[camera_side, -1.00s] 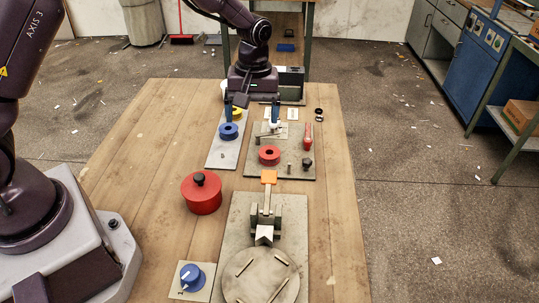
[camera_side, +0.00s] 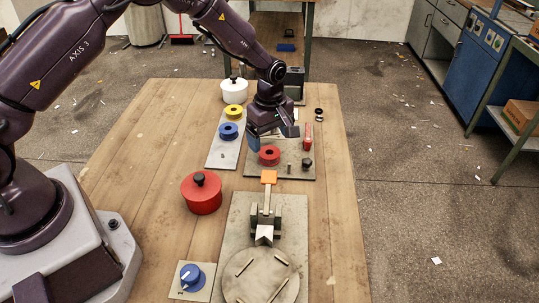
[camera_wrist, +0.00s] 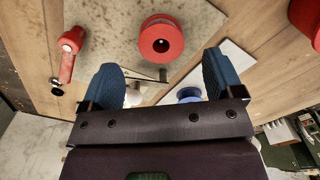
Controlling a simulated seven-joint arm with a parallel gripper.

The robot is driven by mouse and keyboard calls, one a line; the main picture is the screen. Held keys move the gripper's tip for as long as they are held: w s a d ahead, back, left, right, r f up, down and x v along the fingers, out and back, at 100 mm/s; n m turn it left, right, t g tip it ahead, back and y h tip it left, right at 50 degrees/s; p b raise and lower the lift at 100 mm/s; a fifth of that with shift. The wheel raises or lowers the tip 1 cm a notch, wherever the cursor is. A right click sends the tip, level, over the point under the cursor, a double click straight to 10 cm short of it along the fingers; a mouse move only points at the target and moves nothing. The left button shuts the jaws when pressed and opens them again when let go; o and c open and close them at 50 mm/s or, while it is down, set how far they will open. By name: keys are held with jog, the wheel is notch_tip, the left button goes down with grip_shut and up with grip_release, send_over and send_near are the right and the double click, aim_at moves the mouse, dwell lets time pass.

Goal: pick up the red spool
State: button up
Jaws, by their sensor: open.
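The red spool (camera_side: 269,155) lies on a grey plate (camera_side: 254,170) near the middle of the table, with its round hole facing up. In the wrist view the red spool (camera_wrist: 161,40) shows at the top centre, ahead of the gap between the fingers. My gripper (camera_side: 273,142) is open and empty, just behind the spool in the side view and above the plate. In the wrist view my gripper (camera_wrist: 165,78) shows two blue fingers spread wide, apart from the spool. Part of the plate is hidden by my gripper in the side view.
A blue spool (camera_side: 229,131) and a yellow spool (camera_side: 234,111) sit on a strip to the left. A red-handled tool (camera_side: 308,137) and a black knob (camera_side: 307,163) are at the right. A red lidded pot (camera_side: 201,193) and an orange-tipped lever (camera_side: 269,177) stand nearer.

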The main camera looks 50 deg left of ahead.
aim_at(269, 155)
notch_tip(269, 155, down, 5)
jog(key=shift+a+f, duration=0.1)
jog(key=shift+f, duration=0.05)
jog(key=c, duration=1)
